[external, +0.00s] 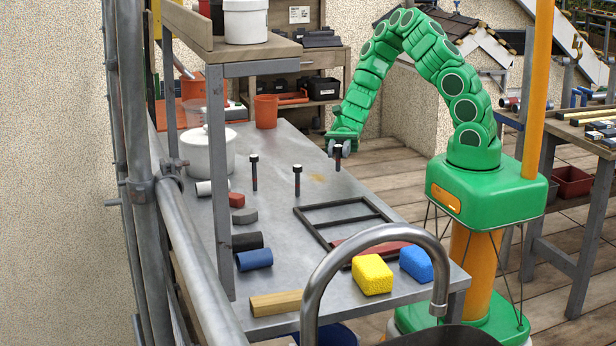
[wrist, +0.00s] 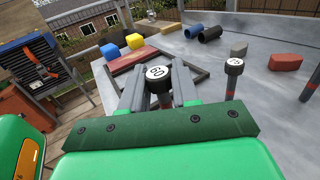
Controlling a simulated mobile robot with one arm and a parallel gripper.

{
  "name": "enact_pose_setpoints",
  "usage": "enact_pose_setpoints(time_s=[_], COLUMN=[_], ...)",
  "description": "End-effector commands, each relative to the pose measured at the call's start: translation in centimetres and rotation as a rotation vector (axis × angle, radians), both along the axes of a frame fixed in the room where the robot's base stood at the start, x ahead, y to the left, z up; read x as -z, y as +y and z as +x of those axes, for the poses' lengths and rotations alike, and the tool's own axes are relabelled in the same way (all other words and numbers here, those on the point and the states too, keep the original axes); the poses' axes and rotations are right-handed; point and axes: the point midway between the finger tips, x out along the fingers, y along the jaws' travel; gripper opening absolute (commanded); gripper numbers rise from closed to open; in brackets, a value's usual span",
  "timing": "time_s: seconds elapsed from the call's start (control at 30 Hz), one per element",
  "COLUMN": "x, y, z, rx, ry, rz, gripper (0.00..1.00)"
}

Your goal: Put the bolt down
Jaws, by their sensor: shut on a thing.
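My gripper (external: 338,146) is shut on a dark bolt (external: 338,160) near the far right edge of the grey metal table (external: 275,146). The bolt is upright, and I cannot tell whether its lower end touches the table. In the wrist view, the held bolt's round white-marked head (wrist: 158,73) shows between my gripper's two grey fingers (wrist: 158,92); its shaft is mostly hidden. Two similar bolts stand upright on the table to the left, one nearer the middle (external: 297,181) and one farther left (external: 254,173).
A dark rectangular frame (external: 310,226) lies on the table with a red piece (external: 350,243) at its near end. Yellow (external: 372,275) and blue (external: 416,264) blocks sit at the near edge. A white pot (external: 208,155) and an orange cup (external: 265,111) stand farther back.

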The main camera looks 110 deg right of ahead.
Motion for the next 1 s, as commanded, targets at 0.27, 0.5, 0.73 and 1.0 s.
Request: enact_pose_setpoints(time_s=[0.27,0.5,0.73,1.0], x=[-2.9,-4.0,-4.1,-4.3], y=[-0.1,-0.1,0.0,1.7], z=[0.0,0.0,0.0,1.5], rx=[0.001,0.001,0.0,-0.029], ry=[0.0,0.001,0.002,0.0], rz=[-0.004,-0.002,-0.001,-0.004], gripper=[0.0,0.0,0.0,0.0])
